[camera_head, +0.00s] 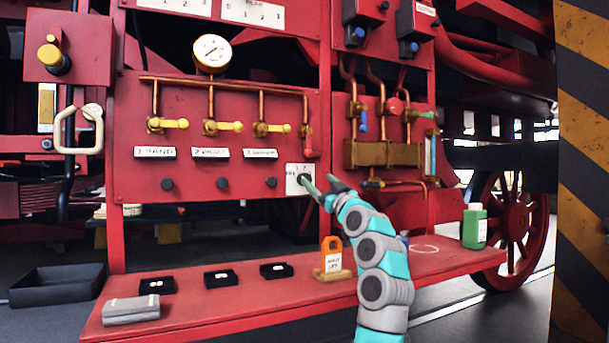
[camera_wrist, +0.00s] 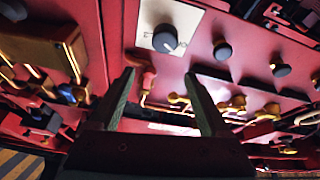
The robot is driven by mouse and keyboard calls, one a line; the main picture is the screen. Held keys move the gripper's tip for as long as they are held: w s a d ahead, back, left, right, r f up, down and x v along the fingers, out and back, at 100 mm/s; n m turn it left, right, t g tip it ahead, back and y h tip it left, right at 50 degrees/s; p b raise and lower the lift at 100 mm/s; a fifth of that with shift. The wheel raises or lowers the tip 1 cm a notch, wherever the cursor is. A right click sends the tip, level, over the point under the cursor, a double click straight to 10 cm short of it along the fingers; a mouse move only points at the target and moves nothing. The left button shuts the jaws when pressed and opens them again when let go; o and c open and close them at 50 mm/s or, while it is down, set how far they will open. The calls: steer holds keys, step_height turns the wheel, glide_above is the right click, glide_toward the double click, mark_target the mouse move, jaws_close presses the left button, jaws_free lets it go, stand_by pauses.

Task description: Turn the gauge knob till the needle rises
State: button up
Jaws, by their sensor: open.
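The round gauge (camera_head: 211,53) with a white face and brass rim sits at the upper middle of the red panel; its needle is too small to read surely. A dark round knob with a pale pointer line (camera_wrist: 165,38) sits on a white marked plate (camera_wrist: 186,18) in the wrist view. The same plate shows in the head view (camera_head: 293,185) at the panel's lower right, with the knob partly hidden by my gripper. My gripper (camera_head: 319,182) is open in front of the plate. In the wrist view its fingers (camera_wrist: 159,75) are apart and empty, below the knob in the picture.
Several black knobs (camera_head: 222,184) run left along the panel, under yellow-handled valves (camera_head: 224,127) and copper pipes. A red-handled valve (camera_head: 309,143) hangs just above the plate. The red shelf (camera_head: 220,305) below bears black trays, an orange-tagged stand (camera_head: 332,262) and a green bottle (camera_head: 474,227).

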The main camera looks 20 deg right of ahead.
steer(key=w+p, duration=0.1)
steer(key=w, duration=0.2)
steer(key=w+p, duration=0.1)
steer(key=w, duration=0.5)
steer(key=shift+a+r+p, duration=0.2)
steer(key=shift+a+p, duration=0.1)
steer(key=shift+p, duration=0.1)
jaws_close()
